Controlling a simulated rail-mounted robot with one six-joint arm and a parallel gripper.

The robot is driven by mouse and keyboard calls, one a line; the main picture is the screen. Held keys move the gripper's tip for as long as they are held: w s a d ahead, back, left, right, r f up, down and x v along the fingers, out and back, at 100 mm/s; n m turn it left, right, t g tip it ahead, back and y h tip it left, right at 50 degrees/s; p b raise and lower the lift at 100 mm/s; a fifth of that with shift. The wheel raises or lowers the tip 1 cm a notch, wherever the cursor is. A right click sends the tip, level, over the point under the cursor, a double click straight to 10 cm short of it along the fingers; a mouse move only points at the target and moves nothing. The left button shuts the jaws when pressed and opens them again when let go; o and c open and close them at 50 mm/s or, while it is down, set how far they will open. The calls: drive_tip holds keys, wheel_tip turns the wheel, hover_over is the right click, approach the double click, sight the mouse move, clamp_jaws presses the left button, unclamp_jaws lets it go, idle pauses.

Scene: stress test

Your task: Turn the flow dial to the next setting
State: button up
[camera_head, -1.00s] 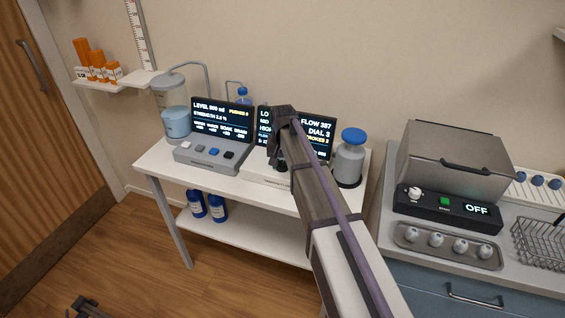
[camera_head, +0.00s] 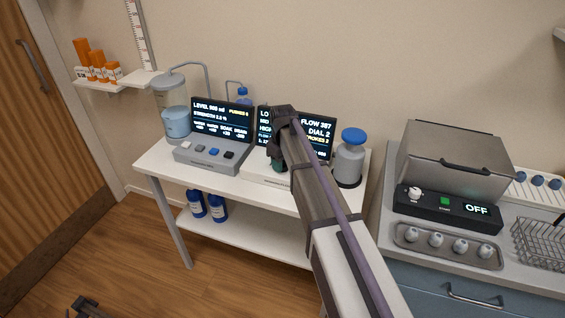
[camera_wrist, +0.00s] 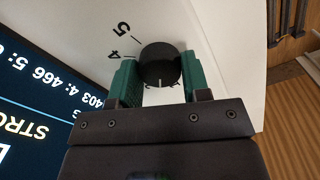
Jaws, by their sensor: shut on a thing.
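The flow dial (camera_wrist: 159,62) is a round black knob on a white panel, seen in the wrist view with the printed numbers 4 and 5 at its left. My gripper (camera_wrist: 160,78) has its two green finger pads on either side of the knob, shut on it. In the head view my gripper (camera_head: 279,164) is at the front of the white dial unit (camera_head: 258,174), and my arm hides the dial. The dark screen (camera_head: 318,133) behind the unit reads FLOW 387 and DIAL 2; my arm covers part of it.
A grey button box (camera_head: 208,156) with its own screen (camera_head: 222,119) stands to the left. A grey bottle with a blue cap (camera_head: 349,160) stands close at the right. A lidded steel bath (camera_head: 455,160) is on the counter further right.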

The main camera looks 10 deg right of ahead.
drive_tip(key=shift+n, duration=2.3)
drive_tip(key=o, duration=0.9)
wheel_tip(320, 180, up, 11)
drive_tip(key=p, duration=1)
drive_tip(key=shift+f+p, duration=0.1)
drive_tip(key=shift+p, duration=0.3)
